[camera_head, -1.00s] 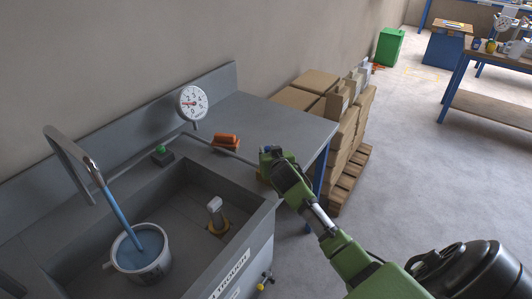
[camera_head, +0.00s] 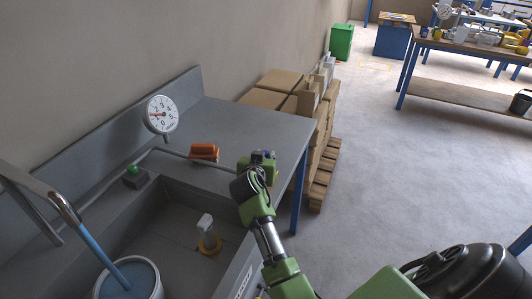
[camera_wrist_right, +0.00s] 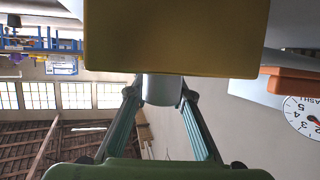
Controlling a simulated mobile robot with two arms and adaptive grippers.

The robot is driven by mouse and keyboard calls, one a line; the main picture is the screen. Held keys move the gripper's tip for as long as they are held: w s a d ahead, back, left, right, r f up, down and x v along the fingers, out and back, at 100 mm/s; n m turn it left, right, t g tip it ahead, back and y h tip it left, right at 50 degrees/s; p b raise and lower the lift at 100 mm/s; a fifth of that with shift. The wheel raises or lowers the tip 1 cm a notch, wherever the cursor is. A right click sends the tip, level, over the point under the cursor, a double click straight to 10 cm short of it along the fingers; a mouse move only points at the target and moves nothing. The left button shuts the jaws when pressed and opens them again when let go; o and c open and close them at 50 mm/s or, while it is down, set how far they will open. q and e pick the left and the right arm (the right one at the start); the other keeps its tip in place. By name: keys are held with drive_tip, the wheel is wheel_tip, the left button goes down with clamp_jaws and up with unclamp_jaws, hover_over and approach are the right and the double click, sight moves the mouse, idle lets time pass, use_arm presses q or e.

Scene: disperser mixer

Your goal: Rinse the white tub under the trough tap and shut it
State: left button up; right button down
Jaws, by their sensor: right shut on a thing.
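The white tub (camera_head: 158,287) stands in the grey trough (camera_head: 165,195) at the lower left of the head view, partly cut off by the frame edge. Blue water runs from the trough tap (camera_head: 45,197) into it, and the surface inside is blue. My right gripper (camera_head: 262,160) is above the bench by the trough's right end. In the right wrist view my right gripper (camera_wrist_right: 162,92) is shut on a grey cylindrical piece (camera_wrist_right: 162,91). A yellow block (camera_wrist_right: 170,38) adjoins that piece and fills the top middle. My left gripper is out of view.
A pale block on a yellowish base (camera_head: 207,236) stands in the trough. A dial gauge (camera_head: 161,115), an orange block (camera_head: 204,152) and a green button (camera_head: 133,170) are along the bench. Stacked cartons (camera_head: 272,88) stand beyond it.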

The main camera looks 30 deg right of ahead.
drive_tip(key=shift+d, duration=0.1)
drive_tip(key=c, duration=1.9)
unclamp_jaws()
drive_tip(key=shift+o, duration=0.6)
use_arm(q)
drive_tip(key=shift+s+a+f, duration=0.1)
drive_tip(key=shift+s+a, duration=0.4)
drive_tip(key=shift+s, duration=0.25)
use_arm(e)
wheel_tip(320, 180, up, 10)
drive_tip(key=shift+r, duration=0.1)
